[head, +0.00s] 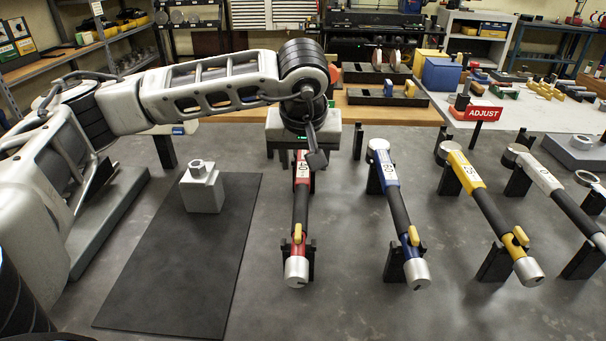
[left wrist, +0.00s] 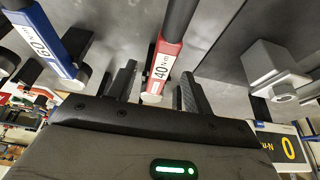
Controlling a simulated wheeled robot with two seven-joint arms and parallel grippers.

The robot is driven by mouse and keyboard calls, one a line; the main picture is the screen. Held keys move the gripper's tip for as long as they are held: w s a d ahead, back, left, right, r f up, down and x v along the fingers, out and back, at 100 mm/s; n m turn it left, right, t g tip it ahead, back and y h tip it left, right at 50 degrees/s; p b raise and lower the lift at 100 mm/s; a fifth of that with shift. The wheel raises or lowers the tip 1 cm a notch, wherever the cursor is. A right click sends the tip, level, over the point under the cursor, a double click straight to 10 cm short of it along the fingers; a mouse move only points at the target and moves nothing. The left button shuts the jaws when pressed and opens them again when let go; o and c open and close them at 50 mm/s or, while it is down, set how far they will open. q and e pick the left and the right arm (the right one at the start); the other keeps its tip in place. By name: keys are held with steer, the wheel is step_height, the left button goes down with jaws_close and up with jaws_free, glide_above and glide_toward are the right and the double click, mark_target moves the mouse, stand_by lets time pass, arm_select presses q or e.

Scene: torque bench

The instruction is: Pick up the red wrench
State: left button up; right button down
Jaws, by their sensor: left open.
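The red wrench (head: 301,210) rests on black stands, its silver end towards me and its far end under my left gripper (head: 303,160). Its grip is black and its red part has a white label. In the left wrist view my left gripper (left wrist: 157,76) is open. The wrench's red labelled part (left wrist: 163,60), reading 40 N·m, lies between its two fingers, with a gap on each side. Whether the fingers reach down around it I cannot tell. The wrench's far head is hidden by the gripper in the head view. My right gripper is not in view.
A blue wrench (head: 398,205), a yellow wrench (head: 487,212) and a white-marked wrench (head: 560,195) lie on stands to the right. A metal block with a nut (head: 203,188) stands on a black mat (head: 190,270) at left. A red ADJUST sign (head: 478,114) stands behind.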

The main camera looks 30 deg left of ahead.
mark_target(303, 169)
arm_select(q)
steer(key=shift+x, duration=1.85)
steer(key=shift+s, duration=0.25)
jaws_close()
steer(key=shift+w, duration=0.1)
steer(key=shift+r, duration=0.2)
